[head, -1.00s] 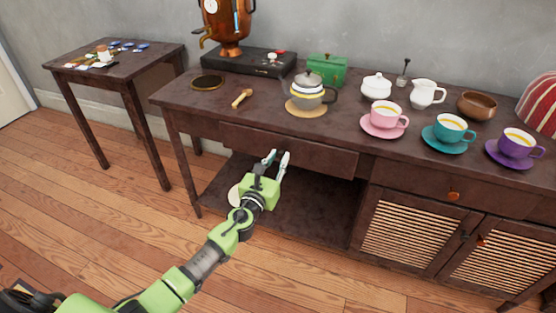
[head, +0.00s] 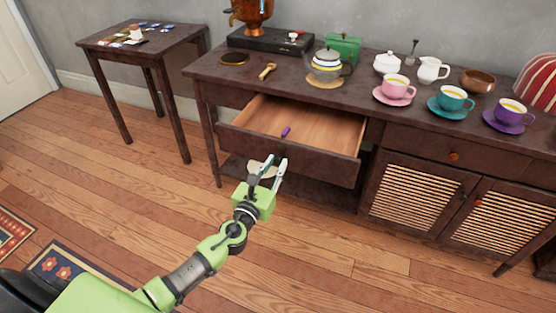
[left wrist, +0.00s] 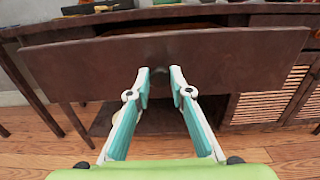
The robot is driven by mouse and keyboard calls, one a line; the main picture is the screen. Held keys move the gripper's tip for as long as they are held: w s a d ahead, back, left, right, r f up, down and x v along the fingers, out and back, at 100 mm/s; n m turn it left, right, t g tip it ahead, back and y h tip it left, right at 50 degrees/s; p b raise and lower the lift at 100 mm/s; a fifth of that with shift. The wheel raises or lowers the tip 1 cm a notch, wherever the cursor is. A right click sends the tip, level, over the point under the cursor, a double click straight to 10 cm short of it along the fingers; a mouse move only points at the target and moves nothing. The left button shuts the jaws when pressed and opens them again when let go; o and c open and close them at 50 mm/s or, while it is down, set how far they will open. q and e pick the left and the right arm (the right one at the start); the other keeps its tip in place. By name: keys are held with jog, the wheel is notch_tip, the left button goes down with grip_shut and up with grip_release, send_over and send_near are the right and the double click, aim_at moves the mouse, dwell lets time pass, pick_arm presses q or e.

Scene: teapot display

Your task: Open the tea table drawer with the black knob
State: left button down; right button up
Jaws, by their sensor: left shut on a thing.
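The tea table (head: 210,72) is dark wood. Its wide drawer (head: 325,161) is pulled well out, and its light brown inside shows in the head view. A small purple thing (head: 286,132) lies in the drawer. My left gripper (head: 277,161) is at the middle of the drawer front. The drawer front (left wrist: 235,62) spans that view. My right gripper is not in view.
On the table top stand a glass teapot (head: 327,66), a green box (head: 343,46) and several cups, such as the pink cup (head: 397,87). A side table (head: 110,42) stands at the left. The wooden floor in front of the drawer is clear.

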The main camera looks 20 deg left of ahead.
pick_arm(q)
jog(key=shift+s, duration=0.75)
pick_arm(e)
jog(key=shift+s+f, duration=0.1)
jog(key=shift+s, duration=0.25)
pick_arm(q)
jog(key=c, duration=1.8)
grip_release()
jog(key=shift+s, duration=0.2)
jog(key=s, duration=1.1)
jog(key=shift+s, duration=0.3)
